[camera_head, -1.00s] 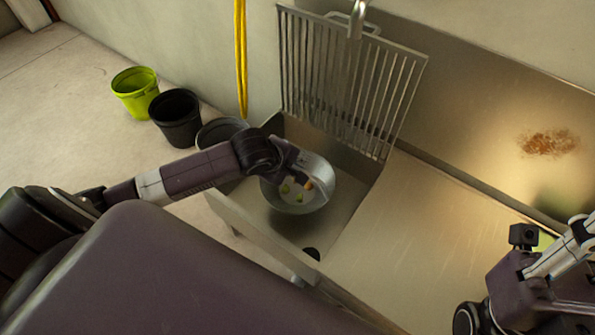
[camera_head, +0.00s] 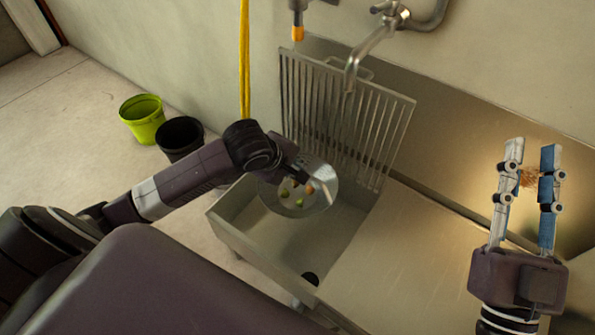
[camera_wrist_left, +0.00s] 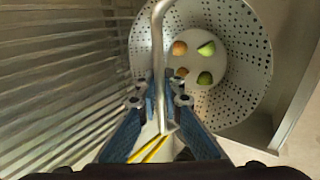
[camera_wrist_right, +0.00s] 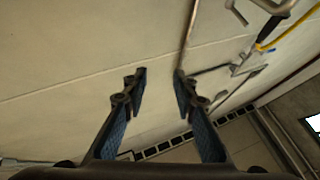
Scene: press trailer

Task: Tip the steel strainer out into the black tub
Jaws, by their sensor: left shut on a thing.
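The steel strainer (camera_head: 325,192) is a perforated bowl over the sink basin, with several green and orange-brown food pieces inside. It also shows in the left wrist view (camera_wrist_left: 252,62). My left gripper (camera_head: 298,170) is shut on the strainer's handle, a bent metal bar that runs between the fingers (camera_wrist_left: 162,105). The strainer's open side faces mostly up. The black tub (camera_head: 180,138) stands on the floor left of the sink, beyond my left arm, apart from the strainer. My right gripper (camera_head: 530,165) is open and empty, raised over the right side of the counter.
A lime-green bucket (camera_head: 142,118) stands beside the black tub. A slatted metal rack (camera_head: 345,120) leans behind the sink basin (camera_head: 285,240). A tap (camera_head: 370,48) juts above it. A yellow hose (camera_head: 244,60) hangs on the wall.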

